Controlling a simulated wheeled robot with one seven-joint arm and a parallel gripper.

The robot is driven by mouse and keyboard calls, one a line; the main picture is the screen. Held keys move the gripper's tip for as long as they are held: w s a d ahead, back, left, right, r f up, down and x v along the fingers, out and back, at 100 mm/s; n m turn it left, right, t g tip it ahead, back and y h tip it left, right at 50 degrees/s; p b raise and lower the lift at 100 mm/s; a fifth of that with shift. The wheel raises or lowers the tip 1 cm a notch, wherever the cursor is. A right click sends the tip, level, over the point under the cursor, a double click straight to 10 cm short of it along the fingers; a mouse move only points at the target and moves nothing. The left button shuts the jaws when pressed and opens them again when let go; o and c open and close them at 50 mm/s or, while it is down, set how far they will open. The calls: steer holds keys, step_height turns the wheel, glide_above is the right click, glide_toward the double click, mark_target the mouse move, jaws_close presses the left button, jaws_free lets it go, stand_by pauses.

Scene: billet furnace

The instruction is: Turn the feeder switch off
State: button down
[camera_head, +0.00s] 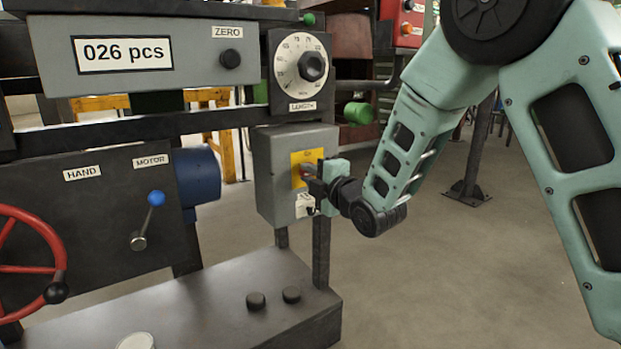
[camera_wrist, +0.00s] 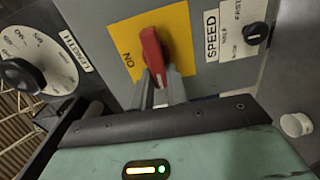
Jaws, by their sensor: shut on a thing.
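The feeder switch is a red rotary handle (camera_wrist: 152,50) on a yellow plate (camera_wrist: 178,35), seen in the wrist view. The plate bears the word ON beside the handle. It sits on the face of a grey box (camera_head: 272,180) in the head view, where my gripper largely covers the handle. My gripper (camera_head: 311,173) is at the box front, its two fingers shut on the red handle's near end in the wrist view (camera_wrist: 160,82). The handle's hub is partly hidden.
A black SPEED knob (camera_wrist: 257,32) is close beside the switch. The LENGTH dial (camera_head: 299,67) is above the box. A MOTOR lever with a blue ball (camera_head: 156,198) and a red handwheel (camera_head: 12,268) are to the left.

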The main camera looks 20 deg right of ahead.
steer(key=shift+f+n, duration=0.15)
steer(key=shift+n, duration=0.15)
stand_by(0.4)
steer(key=c, duration=1.4)
jaws_free()
steer(key=shift+s, duration=0.15)
steer(key=b+v, duration=0.4)
steer(key=v, duration=0.7)
steer(key=shift+s+d+b, duration=0.15)
steer(key=shift+s+b, duration=0.15)
steer(key=shift+s, duration=0.05)
